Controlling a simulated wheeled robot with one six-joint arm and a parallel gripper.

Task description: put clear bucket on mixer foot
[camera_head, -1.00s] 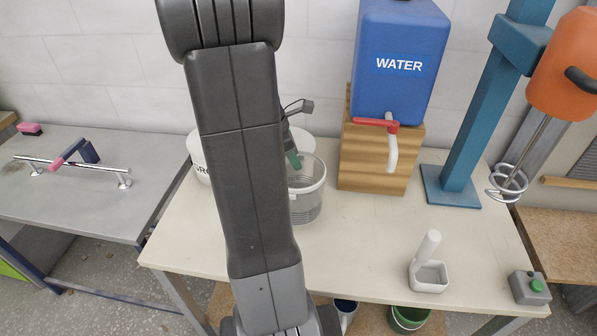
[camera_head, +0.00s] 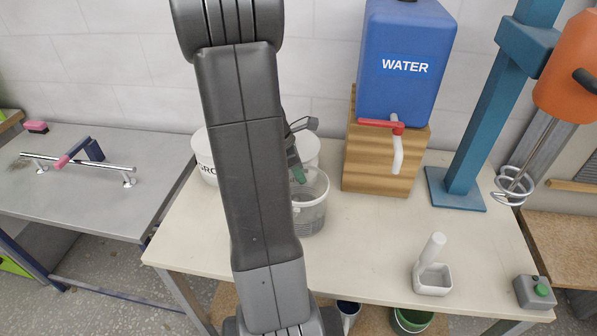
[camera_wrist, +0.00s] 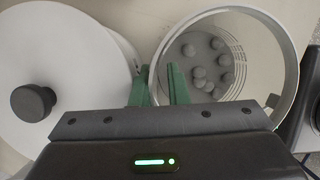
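The clear bucket (camera_head: 313,213) is at the left-middle of the white table, partly behind my arm. It also shows in the wrist view (camera_wrist: 243,22), where I look down into it and see several dark round lumps. My gripper (camera_wrist: 158,75) has one green finger outside the bucket's wall and one inside, with the near-left rim between them. In the head view my arm hides most of the gripper; I cannot tell if the bucket touches the table. The mixer foot (camera_head: 456,192) is a bare teal plate under the blue column.
The orange mixer's whisk (camera_head: 513,187) hangs right of the column. A white scoop (camera_head: 433,277) and a grey switch box (camera_head: 534,291) are near the front.

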